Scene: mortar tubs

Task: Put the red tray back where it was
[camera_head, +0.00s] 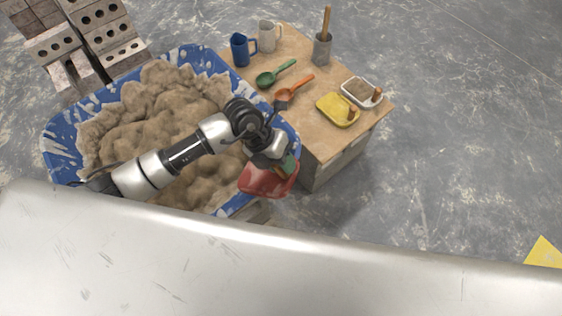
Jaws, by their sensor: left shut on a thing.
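The red tray (265,182) is in my left gripper (286,166), which is shut on it. The tray hangs tilted by the near right rim of the blue mortar tub, in front of the table's near left corner. A small green part shows at the grip; I cannot tell what it belongs to. The gripper and wrist hide part of the tray. The wooden table (335,140) stands right of the tub. My right gripper is not in view.
The blue tub (62,135) is heaped with mortar (150,110). Bricks stand far left.

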